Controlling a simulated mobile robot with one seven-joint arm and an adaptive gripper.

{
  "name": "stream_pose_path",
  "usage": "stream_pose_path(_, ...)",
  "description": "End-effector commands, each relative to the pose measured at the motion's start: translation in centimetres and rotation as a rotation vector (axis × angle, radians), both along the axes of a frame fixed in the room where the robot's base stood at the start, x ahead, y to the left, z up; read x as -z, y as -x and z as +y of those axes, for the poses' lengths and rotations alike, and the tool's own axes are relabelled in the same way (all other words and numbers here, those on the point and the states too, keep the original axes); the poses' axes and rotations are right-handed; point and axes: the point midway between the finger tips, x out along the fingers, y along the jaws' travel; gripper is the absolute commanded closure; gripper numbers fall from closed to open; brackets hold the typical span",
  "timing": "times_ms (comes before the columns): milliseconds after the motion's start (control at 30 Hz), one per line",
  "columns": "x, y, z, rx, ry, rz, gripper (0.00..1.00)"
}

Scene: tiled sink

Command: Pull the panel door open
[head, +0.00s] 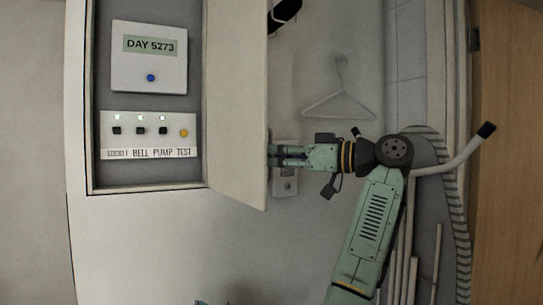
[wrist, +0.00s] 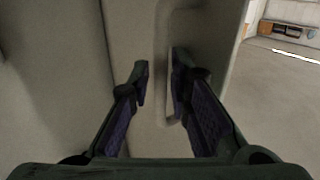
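The panel door (head: 236,105) stands swung well open, its hinge side against the right edge of the wall cabinet (head: 148,192). Its pale inner face shows in the head view. My gripper (head: 273,155) is at the door's free edge, on the outer-face side, with its fingers pointing left. In the wrist view the two fingertips (wrist: 160,72) are apart, with a strip of pale grey surface between them.
Inside the cabinet are a white box (head: 150,75) reading "DAY 5273" and a "BELL PUMP TEST" strip (head: 148,153). A clothes hanger (head: 339,105) hangs right of the door. Pipes, a striped hose (head: 455,205) and a wooden door (head: 508,160) are farther right.

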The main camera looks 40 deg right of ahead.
Motion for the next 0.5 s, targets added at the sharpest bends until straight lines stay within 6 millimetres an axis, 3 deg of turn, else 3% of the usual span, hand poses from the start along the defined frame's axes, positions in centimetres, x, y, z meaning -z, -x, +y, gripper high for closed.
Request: stream_pose_path(500, -0.1, 8.7, -4.5, 0.002, 0.0, -0.001, 0.82)
